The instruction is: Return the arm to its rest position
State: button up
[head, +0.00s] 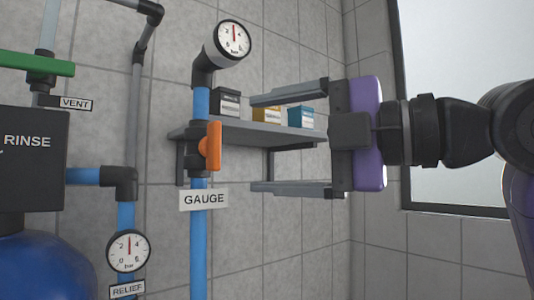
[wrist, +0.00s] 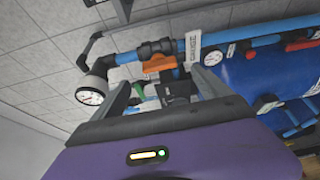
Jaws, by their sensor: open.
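My gripper (head: 290,140) reaches in from the right in the head view, with its two grey fingers spread apart and nothing between them. The fingers point left toward the blue gauge pipe (head: 199,245). The orange valve handle (head: 211,146) on that pipe is to the left of the fingertips, apart from them in the picture. In the wrist view my gripper (wrist: 160,85) shows its fingers apart, and the orange handle (wrist: 160,63) is seen beyond them.
A wall shelf (head: 250,132) with small boxes stands behind my gripper. A pressure gauge (head: 233,39) tops the pipe. The RINSE box (head: 30,160), green handle (head: 35,65) and blue tank (head: 45,265) are at the left. A window (head: 455,60) is at the right.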

notch_tip(320, 180, up, 5)
jog(key=d+m+t+y, duration=0.1)
jog(key=m+t+y, duration=0.1)
jog(key=m, duration=0.1)
jog(key=w+d+m+t, duration=0.2)
jog(key=d+m+t, duration=0.3)
jog(key=d+m, duration=0.1)
jog(key=d+f+m+t+h, duration=0.3)
jog(key=d+f+m+h, duration=0.15)
jog(key=f+m, duration=0.4)
jog(key=d+f+m+t+h, duration=0.35)
jog(key=f+m+h, duration=0.2)
jog(key=f, duration=0.55)
jog(key=d+f+m+t+h, duration=0.2)
jog(key=d+f+m+h, duration=0.4)
jog(key=f, duration=0.4)
jog(key=s+a+f+m+g+h, duration=0.1)
jog(key=s+f+m+g+h, duration=0.1)
jog(key=s+f, duration=0.6)
jog(key=s+f+m+g+h, duration=0.1)
jog(key=s+f+g, duration=0.1)
jog(key=s+f, duration=0.65)
jog(key=s+a+f+n+g+y, duration=0.2)
jog(key=s+f+g, duration=0.4)
jog(key=s+f, duration=1.1)
jog(key=s, duration=0.3)
jog(key=shift+a+n, duration=0.3)
jog(key=shift+a, duration=0.1)
jog(key=shift+g, duration=0.25)
